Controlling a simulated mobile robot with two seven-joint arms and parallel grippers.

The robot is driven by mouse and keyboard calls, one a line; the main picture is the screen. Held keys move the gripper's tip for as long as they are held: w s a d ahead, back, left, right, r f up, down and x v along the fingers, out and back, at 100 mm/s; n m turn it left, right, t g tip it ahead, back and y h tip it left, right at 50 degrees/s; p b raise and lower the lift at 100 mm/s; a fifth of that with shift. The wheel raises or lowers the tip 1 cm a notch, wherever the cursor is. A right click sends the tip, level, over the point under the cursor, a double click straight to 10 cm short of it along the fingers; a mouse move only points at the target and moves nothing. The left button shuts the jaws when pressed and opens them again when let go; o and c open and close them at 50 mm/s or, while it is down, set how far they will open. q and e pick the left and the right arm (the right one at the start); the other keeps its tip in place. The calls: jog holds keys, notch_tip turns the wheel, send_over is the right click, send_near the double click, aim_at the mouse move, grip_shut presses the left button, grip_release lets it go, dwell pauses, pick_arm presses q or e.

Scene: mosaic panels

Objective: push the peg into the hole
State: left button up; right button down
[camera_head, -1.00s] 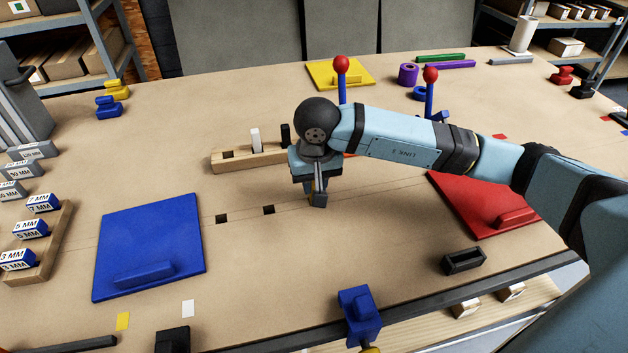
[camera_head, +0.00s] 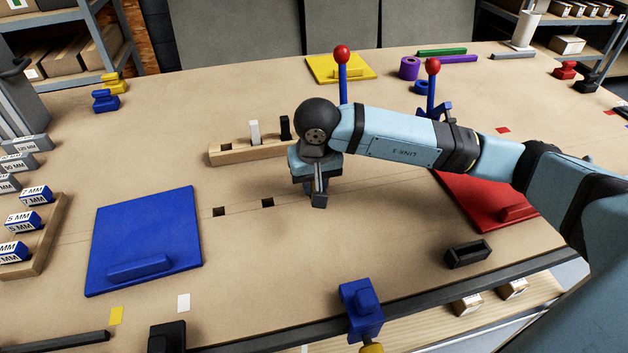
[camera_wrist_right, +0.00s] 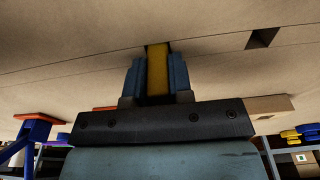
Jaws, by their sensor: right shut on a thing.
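My right gripper (camera_head: 319,199) is shut on a yellow peg (camera_wrist_right: 157,72), which stands between its fingers in the right wrist view. The peg's far end meets the tabletop at a dark spot; how deep it sits cannot be told. In the head view the gripper hides the peg and the spot below it. Two square holes, one on the left (camera_head: 219,211) and one nearer the gripper (camera_head: 267,202), are empty and lie along a seam. One hole (camera_wrist_right: 262,38) also shows in the right wrist view. My left gripper is not in view.
A wooden rack (camera_head: 232,157) behind the gripper holds a white peg (camera_head: 254,132) and a black peg (camera_head: 285,128). A blue panel (camera_head: 145,235) lies left, a red panel (camera_head: 480,205) right. Red-topped blue posts (camera_head: 342,80) stand behind. The table in front of the gripper is clear.

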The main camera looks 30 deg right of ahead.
jog(key=shift+f, duration=0.35)
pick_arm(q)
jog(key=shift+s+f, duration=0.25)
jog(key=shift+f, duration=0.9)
pick_arm(e)
jog(key=c, duration=0.9)
grip_release()
jog(key=shift+c, duration=0.2)
jog(key=shift+r, duration=0.1)
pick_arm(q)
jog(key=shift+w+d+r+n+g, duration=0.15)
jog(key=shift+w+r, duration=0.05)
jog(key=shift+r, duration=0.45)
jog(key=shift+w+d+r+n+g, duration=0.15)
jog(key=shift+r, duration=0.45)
pick_arm(e)
notch_tip(320, 180, up, 14)
jog(key=s, duration=0.1)
jog(key=shift+s+a, duration=0.25)
jog(key=shift+s, duration=0.1)
